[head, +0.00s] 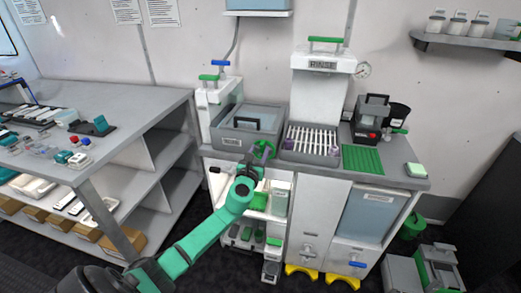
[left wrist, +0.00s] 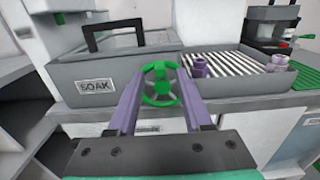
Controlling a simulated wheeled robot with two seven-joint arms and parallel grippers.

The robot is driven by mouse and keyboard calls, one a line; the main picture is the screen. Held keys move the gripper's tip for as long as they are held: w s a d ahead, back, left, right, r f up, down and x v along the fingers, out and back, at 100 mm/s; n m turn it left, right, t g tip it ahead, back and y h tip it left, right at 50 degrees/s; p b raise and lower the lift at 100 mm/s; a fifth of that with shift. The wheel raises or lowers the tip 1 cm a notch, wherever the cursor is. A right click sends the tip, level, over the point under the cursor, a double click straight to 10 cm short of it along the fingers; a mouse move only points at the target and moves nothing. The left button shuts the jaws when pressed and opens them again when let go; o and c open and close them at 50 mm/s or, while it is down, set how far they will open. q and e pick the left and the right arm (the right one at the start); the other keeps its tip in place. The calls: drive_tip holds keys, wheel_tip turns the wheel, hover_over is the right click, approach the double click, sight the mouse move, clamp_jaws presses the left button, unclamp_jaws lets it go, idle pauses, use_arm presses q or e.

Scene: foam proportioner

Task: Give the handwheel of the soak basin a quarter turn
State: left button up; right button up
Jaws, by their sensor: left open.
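The soak basin (head: 224,133) is a grey box with a clear lid and black handle on the bench. Its SOAK label faces me on the basin's front (left wrist: 64,97) in the left wrist view. The green spoked handwheel (left wrist: 160,83) is on the basin's front, at the right; it also shows in the head view (head: 266,148). My left gripper (head: 257,160) is at the handwheel. In the left wrist view its two purple fingers (left wrist: 160,92) are open, one on each side of the wheel. I cannot tell whether they touch the rim. My right gripper is in neither view.
Right of the basin are a rack of white rods (head: 312,143) and a green ribbed mat (head: 362,159). The RINSE unit (head: 322,62) stands behind the rack. A grey shelf table (head: 130,105) with small parts is at the left. Cabinets are under the bench.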

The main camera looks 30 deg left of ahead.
use_arm(q)
drive_tip(key=shift+x, duration=1.15)
clamp_jaws()
